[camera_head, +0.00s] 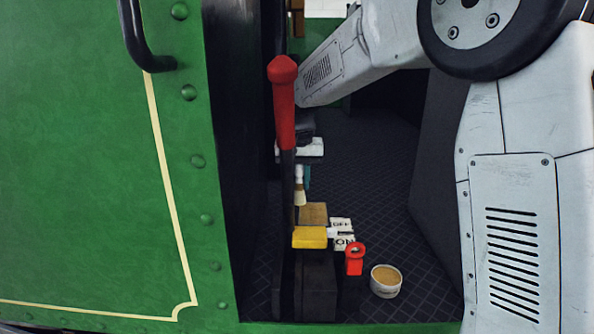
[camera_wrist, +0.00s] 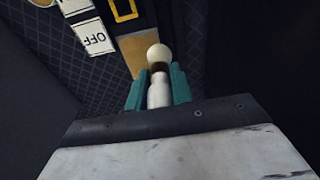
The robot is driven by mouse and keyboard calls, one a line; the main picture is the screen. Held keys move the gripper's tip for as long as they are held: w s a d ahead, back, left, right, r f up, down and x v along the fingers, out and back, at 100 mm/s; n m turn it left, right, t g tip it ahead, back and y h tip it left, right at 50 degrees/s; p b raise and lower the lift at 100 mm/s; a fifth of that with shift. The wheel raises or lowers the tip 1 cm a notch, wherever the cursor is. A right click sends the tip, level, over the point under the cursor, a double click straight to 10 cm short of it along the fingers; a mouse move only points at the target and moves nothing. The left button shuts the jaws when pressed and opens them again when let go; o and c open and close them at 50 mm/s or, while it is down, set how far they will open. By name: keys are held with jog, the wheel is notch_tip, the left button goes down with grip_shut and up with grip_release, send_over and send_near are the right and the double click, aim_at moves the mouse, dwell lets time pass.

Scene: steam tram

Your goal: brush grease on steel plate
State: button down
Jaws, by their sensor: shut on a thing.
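My gripper (camera_head: 302,178) points down inside the cab doorway, its teal fingers shut on a brush. The brush (camera_wrist: 158,96) has a white handle, a dark band and a pale rounded bristle head. In the head view the brush (camera_head: 299,197) hangs bristles down, just above and left of a flat tan-brown surface (camera_head: 313,212). That surface also shows in the wrist view (camera_wrist: 133,50), beyond the bristles; I cannot tell whether it is the steel plate under grease. Contact with the bristles is unclear. A white tub of tan grease (camera_head: 386,281) stands on the floor at the right.
A tall red-handled lever (camera_head: 283,105) rises in front of the brush and partly hides the area. A yellow handle (camera_head: 310,237), white ON/OFF labels (camera_head: 342,232) and a red ring-topped piece (camera_head: 354,260) are close by. The dark patterned floor (camera_head: 385,185) is clear behind the tub.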

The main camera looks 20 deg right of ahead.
jog(key=shift+r, duration=1.25)
